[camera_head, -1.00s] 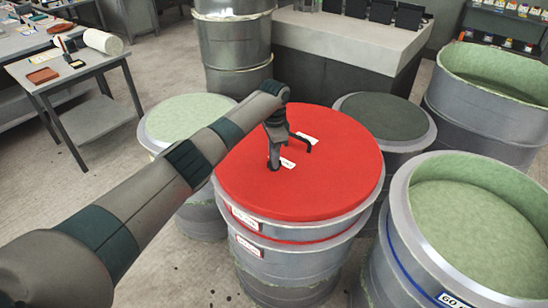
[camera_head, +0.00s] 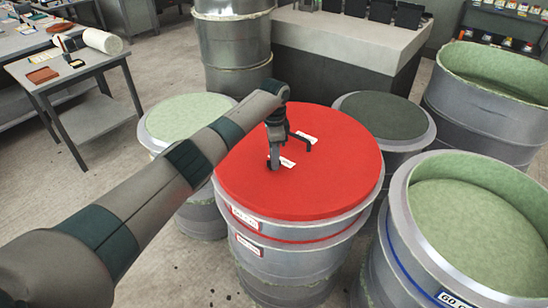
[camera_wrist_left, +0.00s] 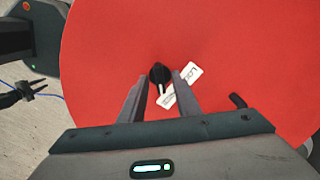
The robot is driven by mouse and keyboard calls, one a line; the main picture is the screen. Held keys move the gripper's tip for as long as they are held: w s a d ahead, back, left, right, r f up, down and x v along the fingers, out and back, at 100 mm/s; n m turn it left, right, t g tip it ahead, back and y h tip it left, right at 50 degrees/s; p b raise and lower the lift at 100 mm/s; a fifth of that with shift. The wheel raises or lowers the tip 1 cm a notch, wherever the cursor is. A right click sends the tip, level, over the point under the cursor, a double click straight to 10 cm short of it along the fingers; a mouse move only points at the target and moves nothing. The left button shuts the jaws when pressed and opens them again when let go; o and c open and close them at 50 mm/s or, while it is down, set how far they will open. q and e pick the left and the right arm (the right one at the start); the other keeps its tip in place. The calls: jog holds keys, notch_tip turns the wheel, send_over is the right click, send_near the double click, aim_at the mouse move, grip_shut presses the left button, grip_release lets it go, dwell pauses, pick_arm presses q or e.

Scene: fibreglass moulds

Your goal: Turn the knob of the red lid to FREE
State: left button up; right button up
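The red lid (camera_head: 335,180) lies on a grey drum. In the left wrist view the lid (camera_wrist_left: 260,45) fills most of the picture. A small black knob (camera_wrist_left: 159,74) stands on it, with a white label (camera_wrist_left: 181,87) beside it; the lettering is too small to read surely. My left gripper (camera_wrist_left: 160,80) is over the lid, its two fingers apart on either side of the knob, with small gaps showing. In the head view my left gripper (camera_head: 275,163) hides the knob.
A black handle (camera_head: 301,141) rises from the lid near a second white label (camera_head: 308,137). Drums stand close around: a pale green top (camera_head: 185,115), a dark top (camera_head: 385,114) and an open green-lined mould (camera_head: 475,225). A side table (camera_head: 95,62) stands at the left.

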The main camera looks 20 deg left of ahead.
pick_arm(q)
notch_tip(320, 180, up, 17)
jog(key=b, duration=0.4)
jog(key=shift+r, duration=0.2)
dwell(0.3)
jog(key=shift+f, duration=0.1)
